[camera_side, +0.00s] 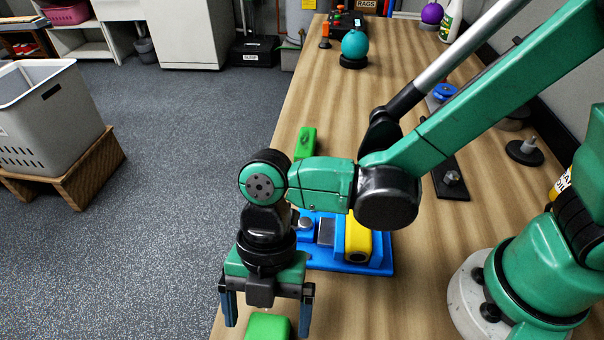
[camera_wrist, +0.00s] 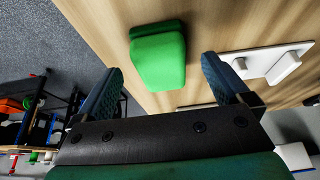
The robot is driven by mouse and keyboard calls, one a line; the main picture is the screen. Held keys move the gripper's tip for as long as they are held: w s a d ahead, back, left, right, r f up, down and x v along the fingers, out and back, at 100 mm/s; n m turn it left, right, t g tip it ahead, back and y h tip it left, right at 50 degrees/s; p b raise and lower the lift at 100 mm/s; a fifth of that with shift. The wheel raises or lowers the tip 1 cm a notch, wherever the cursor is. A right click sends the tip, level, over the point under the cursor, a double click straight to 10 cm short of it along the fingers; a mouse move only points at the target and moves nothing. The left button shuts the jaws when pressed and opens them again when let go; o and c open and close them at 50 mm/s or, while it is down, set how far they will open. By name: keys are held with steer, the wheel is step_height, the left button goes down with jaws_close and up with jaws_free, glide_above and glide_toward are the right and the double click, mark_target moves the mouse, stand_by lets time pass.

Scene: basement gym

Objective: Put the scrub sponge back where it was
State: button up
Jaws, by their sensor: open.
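A green block (camera_side: 267,328) with rounded edges, which looks like the scrub sponge, lies on the wooden bench near its front left edge, cut off by the bottom of the side view. In the wrist view the block (camera_wrist: 158,62) shows a bright green body and a darker green layer along its far end. My gripper (camera_side: 267,322) is open, pointing down above the block. In the wrist view the fingers (camera_wrist: 162,66) stand either side of the block's near end, apart from it; their exact height over it is hard to tell.
A blue tray (camera_side: 378,268) holding a yellow block (camera_side: 357,238) sits behind my gripper. A smaller green piece (camera_side: 306,140) lies farther back. A teal ball (camera_side: 355,45) stands at the far end. A white fixture (camera_wrist: 240,68) lies right of the block in the wrist view. The bench drops to floor at left.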

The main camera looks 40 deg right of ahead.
steer(key=v, duration=0.9)
steer(key=w+d+m+t+h, duration=0.1)
steer(key=w+d+m+t, duration=0.1)
steer(key=d+m, duration=0.5)
steer(key=w+d+r+m+t+h, duration=0.1)
steer(key=d+m+t, duration=0.4)
steer(key=d+m, duration=0.3)
steer(key=w+d+r+m+t+h, duration=0.1)
steer(key=w+d+m+t, duration=0.1)
steer(key=d+m, duration=0.6)
steer(key=m+t, duration=0.1)
steer(key=m, duration=0.3)
steer(key=shift+w, duration=0.35)
